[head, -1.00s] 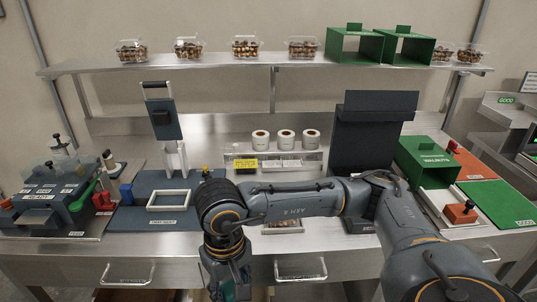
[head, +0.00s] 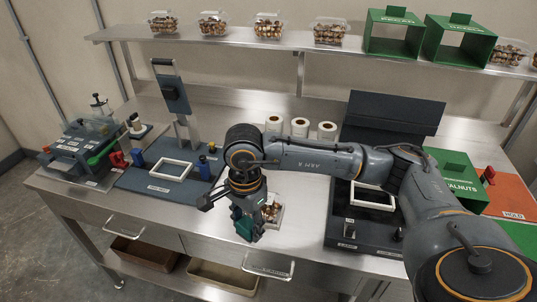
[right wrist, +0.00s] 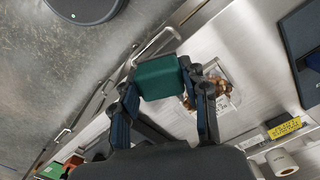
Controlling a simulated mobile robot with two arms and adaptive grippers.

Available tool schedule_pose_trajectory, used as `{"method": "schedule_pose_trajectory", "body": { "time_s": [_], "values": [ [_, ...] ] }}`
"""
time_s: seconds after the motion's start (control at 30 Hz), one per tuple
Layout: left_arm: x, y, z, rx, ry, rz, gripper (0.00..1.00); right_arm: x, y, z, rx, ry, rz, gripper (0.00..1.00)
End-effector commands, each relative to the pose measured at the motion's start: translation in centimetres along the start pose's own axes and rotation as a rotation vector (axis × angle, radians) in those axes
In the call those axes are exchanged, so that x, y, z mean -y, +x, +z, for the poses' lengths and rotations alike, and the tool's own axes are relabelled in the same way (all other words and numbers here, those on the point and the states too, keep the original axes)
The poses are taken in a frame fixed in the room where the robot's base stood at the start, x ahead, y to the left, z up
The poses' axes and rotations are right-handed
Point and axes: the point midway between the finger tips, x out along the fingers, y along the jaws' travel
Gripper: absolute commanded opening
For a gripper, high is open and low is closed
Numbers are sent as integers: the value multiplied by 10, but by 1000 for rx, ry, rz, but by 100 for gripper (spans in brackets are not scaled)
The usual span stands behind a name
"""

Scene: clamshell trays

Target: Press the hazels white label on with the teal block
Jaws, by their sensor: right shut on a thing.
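My right gripper (head: 246,222) is shut on the teal block (head: 241,226), above the bench's front edge. The block also shows between the fingers in the right wrist view (right wrist: 160,77). A clear clamshell tray of hazelnuts (head: 276,214) sits on the bench just right of the gripper, partly hidden by it. The tray also shows beyond the block in the right wrist view (right wrist: 220,95). The block looks apart from the tray. My left gripper is not in view.
Three label rolls (head: 300,127) stand behind my right arm. A blue mat with a white frame (head: 171,172) lies left, and a dark station with a tall back panel (head: 391,113) stands right. Filled clamshells and green boxes (head: 460,42) line the shelf (head: 240,42).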

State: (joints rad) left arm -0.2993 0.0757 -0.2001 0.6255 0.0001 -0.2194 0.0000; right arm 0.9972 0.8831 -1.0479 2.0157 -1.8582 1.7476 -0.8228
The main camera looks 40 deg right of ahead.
Motion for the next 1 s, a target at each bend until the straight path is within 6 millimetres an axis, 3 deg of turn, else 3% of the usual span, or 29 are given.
{"method": "schedule_pose_trajectory", "body": {
  "time_s": [0.03, 0.27, 0.7, 0.83, 1.0],
  "values": [
    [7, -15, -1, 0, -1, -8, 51, 6, -12, -6, 2, 150, 2, 17],
    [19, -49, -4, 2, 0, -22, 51, 28, -28, -37, 2, 892, 1, 17],
    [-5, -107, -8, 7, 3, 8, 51, 53, -52, -103, -18, 2243, -13, 17],
    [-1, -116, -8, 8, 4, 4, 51, 55, -54, -116, -22, 2503, -21, 17],
    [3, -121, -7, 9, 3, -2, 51, 56, -54, -125, -25, 2672, -28, 17]
  ]
}}
